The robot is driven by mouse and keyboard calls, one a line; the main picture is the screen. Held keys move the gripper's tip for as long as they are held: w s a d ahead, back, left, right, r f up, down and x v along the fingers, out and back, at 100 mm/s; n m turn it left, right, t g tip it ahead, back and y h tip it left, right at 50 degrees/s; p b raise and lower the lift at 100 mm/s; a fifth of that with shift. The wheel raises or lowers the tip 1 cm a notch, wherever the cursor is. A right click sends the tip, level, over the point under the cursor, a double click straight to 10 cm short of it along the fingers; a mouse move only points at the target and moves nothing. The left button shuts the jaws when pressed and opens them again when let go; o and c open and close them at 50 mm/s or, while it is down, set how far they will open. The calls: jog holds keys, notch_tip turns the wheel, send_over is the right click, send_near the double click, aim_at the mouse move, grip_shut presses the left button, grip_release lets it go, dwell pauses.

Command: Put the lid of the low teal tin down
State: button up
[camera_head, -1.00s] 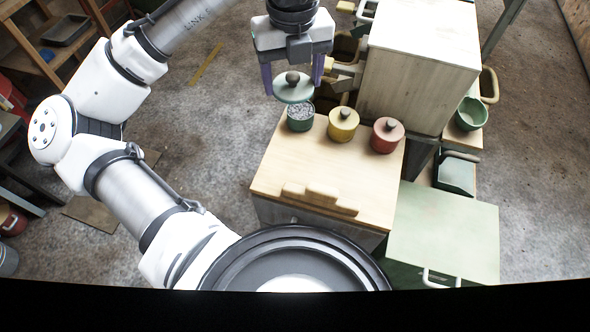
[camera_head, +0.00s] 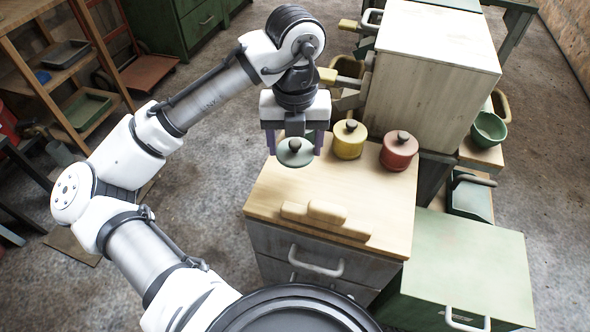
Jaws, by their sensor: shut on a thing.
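The lid (camera_head: 284,158) is a round, pale teal disc with a dark knob. My gripper (camera_head: 295,146) is shut on it, with one purple finger at each side. The lid shows over the back left part of the wooden cabinet top (camera_head: 330,190). I cannot tell whether it touches anything. The low teal tin is hidden now, behind or under the lid and gripper.
A yellow lidded tin (camera_head: 348,146) and a red lidded tin (camera_head: 398,158) stand to the right. A wooden block with a handle (camera_head: 325,220) lies near the front edge. A large pale box (camera_head: 430,95) stands behind. Bare top lies between lid and block.

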aim_at(295, 142)
jog(key=shift+f+b, duration=0.6)
jog(key=shift+f, duration=2.8)
jog(key=shift+f, duration=0.15)
jog(key=o, duration=1)
jog(key=shift+c, duration=0.2)
notch_tip(295, 142, up, 12)
jog(key=p, duration=0.3)
jog(key=shift+r, duration=0.2)
